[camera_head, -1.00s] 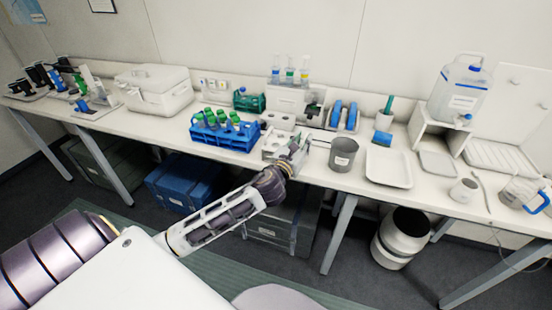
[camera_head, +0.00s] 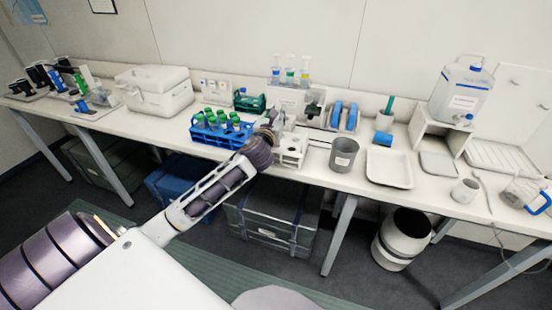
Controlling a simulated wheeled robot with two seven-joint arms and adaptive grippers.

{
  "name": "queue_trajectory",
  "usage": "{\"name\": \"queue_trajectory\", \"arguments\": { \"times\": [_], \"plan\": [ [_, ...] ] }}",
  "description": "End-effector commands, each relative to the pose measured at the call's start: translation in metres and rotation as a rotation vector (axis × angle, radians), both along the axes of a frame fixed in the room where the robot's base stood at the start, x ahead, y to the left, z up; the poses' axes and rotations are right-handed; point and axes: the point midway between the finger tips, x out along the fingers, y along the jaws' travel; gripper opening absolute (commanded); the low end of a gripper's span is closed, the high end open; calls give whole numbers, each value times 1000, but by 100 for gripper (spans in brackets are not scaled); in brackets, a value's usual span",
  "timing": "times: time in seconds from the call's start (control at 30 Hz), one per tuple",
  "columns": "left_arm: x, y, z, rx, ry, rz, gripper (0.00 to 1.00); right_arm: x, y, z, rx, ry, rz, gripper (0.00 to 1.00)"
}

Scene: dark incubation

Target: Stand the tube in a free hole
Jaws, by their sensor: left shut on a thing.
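My left gripper (camera_head: 277,120) is over the bench, between the blue rack and the white block. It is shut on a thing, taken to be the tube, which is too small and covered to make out. The blue rack (camera_head: 222,138) stands to the left of the gripper and holds several green-capped tubes (camera_head: 210,117). The white block (camera_head: 291,152) with round holes stands just right of and in front of the gripper. My left wrist covers the right end of the blue rack. My right gripper is out of view.
A grey beaker (camera_head: 343,155) and a white tray (camera_head: 389,168) stand to the right. A green rack (camera_head: 249,102) and bottles with coloured liquid (camera_head: 290,76) stand behind. A white box (camera_head: 153,90) is at left, with bare bench before it.

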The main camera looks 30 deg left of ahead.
Motion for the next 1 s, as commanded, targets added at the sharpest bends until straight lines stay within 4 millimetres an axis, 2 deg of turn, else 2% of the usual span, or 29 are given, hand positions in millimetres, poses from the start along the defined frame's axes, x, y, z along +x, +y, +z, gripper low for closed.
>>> {"name": "queue_trajectory", "arguments": {
  "times": [0.23, 0.73, 1.0],
  "plan": [
    [-1, 6, -10, -2, 3, 27, 12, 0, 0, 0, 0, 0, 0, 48],
    [-2, 7, -13, 1, 4, 29, 12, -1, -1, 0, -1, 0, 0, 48],
    [-2, 6, -40, -3, 4, 29, 12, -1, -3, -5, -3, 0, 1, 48]
  ]
}}
